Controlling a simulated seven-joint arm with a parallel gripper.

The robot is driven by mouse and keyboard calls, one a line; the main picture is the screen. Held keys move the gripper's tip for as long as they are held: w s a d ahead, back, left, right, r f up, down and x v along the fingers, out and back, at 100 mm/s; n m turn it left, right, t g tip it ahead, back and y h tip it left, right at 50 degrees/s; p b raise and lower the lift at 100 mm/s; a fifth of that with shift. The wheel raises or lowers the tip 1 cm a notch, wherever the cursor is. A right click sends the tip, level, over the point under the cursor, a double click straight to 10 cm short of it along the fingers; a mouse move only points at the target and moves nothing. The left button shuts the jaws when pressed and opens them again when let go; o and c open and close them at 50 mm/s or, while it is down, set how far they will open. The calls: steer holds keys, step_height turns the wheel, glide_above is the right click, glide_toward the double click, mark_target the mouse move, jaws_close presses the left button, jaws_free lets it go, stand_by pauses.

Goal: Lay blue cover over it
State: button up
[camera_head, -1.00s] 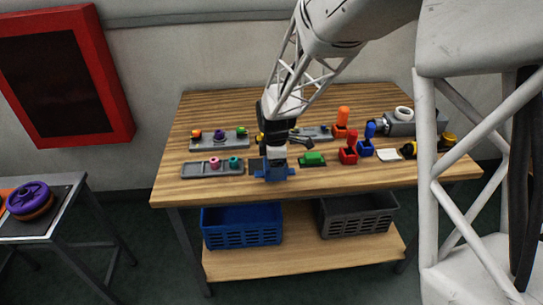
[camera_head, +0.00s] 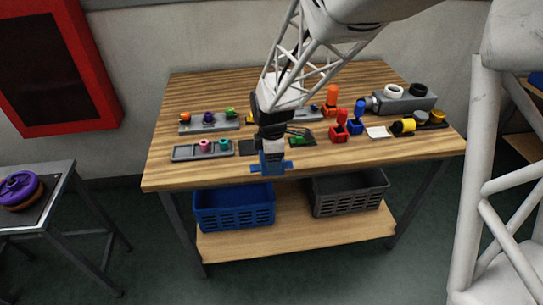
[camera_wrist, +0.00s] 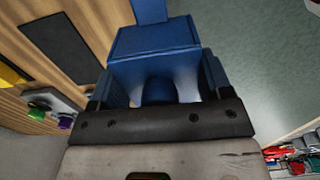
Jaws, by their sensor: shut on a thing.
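My gripper (camera_head: 271,150) is shut on the blue cover (camera_head: 271,164), a blocky piece with side tabs. It appears low in front of the dark mats, near the table's front edge; its exact height cannot be told. In the wrist view the cover (camera_wrist: 155,42) fills the space between and beyond my fingers. The green piece (camera_head: 297,140) lies on a dark mat just right of my gripper, partly hidden by it. Which piece the cover belongs over cannot be told from the pictures.
A grey tray (camera_head: 179,154) with pink and teal pieces lies left. Another grey tray (camera_head: 187,127) stands behind it. Red (camera_head: 338,133) and blue (camera_head: 356,127) holders, a white pad (camera_head: 377,132) and a grey block (camera_head: 405,104) stand right. Baskets sit on the lower shelf.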

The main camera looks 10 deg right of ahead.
stand_by(0.4)
steer(key=w+a+r, duration=0.2)
steer(key=w+a, duration=0.2)
steer(key=w, duration=0.4)
steer(key=w+a+r, duration=0.1)
steer(key=w+a, duration=0.3)
steer(key=w, duration=0.4)
glide_toward(208, 113)
steer(key=shift+s+a, duration=0.1)
steer(key=shift+s, duration=0.05)
steer(key=shift+f, duration=0.25)
steer(key=shift+f, duration=2.8)
steer(key=shift+f, duration=1.4)
stand_by(0.6)
